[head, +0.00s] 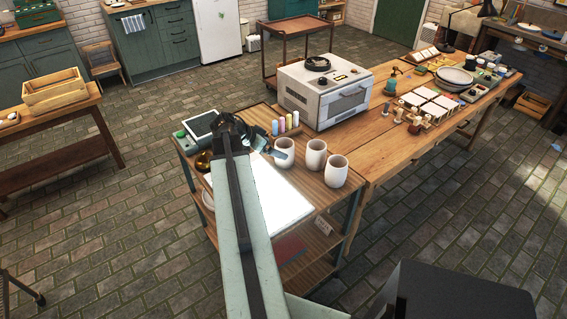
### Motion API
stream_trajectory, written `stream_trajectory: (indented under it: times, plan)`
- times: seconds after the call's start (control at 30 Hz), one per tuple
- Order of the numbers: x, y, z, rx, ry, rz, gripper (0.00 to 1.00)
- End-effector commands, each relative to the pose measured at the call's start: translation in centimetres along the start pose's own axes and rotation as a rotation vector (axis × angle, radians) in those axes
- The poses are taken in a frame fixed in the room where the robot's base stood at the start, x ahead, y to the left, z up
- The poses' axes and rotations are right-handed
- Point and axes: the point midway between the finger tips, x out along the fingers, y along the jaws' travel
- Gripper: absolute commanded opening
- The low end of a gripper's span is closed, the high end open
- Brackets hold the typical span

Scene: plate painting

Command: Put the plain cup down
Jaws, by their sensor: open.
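Three plain white cups stand upright in a row on the wooden top of a small shelved cart (352,190): a left cup (287,146), a middle cup (316,156) and a right cup (336,171). My gripper (278,147) is open at the left cup, with a pale finger overlapping the cup's lower left side. I cannot tell whether it touches the cup. My arm hides part of the cart top and the far side of the gripper.
A bright white panel (291,208) lies on the cart in front of the cups. Several coloured bottles (285,124) stand behind them. A white oven (325,92) stands behind right, on the edge of the long wooden table (378,137).

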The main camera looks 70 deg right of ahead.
Motion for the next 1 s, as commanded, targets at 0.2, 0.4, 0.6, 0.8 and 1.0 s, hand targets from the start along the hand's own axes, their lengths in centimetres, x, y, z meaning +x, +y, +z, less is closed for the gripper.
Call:
stream_trajectory:
  times: [0.2,0.4,0.6,0.8,1.0]
  plan:
    - [1.2,0.0,0.2,0.001,0.0,0.0,0.96]
    - [2.7,-0.1,0.0,0.0,0.0,-0.001,0.96]
    - [5.0,-0.1,0.1,0.001,0.0,0.001,0.96]
    - [8.0,-0.1,0.0,-0.001,0.0,0.0,0.96]
    - [7.7,-0.1,-0.3,-0.002,0.0,-0.001,0.96]
